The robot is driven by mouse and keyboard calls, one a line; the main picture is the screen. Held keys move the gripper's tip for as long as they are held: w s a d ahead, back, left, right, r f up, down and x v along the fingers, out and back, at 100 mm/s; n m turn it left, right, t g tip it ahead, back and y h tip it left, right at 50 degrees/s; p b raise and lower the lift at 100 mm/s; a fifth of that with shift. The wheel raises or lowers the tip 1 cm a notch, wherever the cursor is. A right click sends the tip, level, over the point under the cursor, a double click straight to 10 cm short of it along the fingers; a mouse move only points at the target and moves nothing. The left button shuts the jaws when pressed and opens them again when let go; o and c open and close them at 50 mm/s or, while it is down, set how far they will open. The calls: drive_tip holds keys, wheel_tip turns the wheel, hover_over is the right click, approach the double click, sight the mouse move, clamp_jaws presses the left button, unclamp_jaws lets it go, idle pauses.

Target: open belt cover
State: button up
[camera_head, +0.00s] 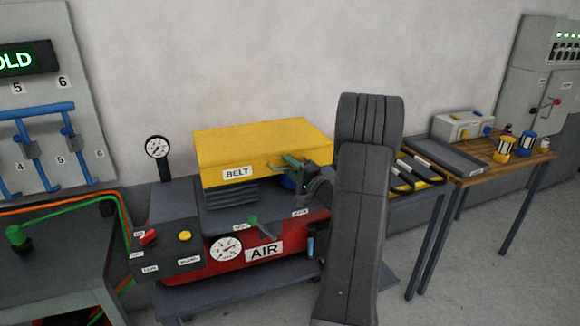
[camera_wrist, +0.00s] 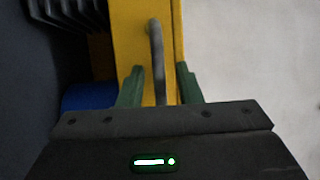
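The yellow belt cover (camera_head: 262,142), labelled BELT, lies flat and closed on top of the red air compressor (camera_head: 195,268). In the wrist view, the yellow cover (camera_wrist: 130,35) carries a grey bar handle (camera_wrist: 157,60). My gripper (camera_head: 284,162) is at the cover's front right side. In the wrist view, the two green fingers of my gripper (camera_wrist: 160,75) stand apart on either side of the handle, with a visible gap to it on the right. The gripper is open. My arm hides the right part of the compressor in the head view.
A pressure gauge (camera_head: 157,149) rises behind the compressor's left end. A green-handled lever (camera_head: 262,228) stands on its front. A wooden table (camera_head: 510,167) with cups and boxes is at right; a valve board (camera_head: 35,85) is at left.

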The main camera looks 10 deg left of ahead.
clamp_jaws()
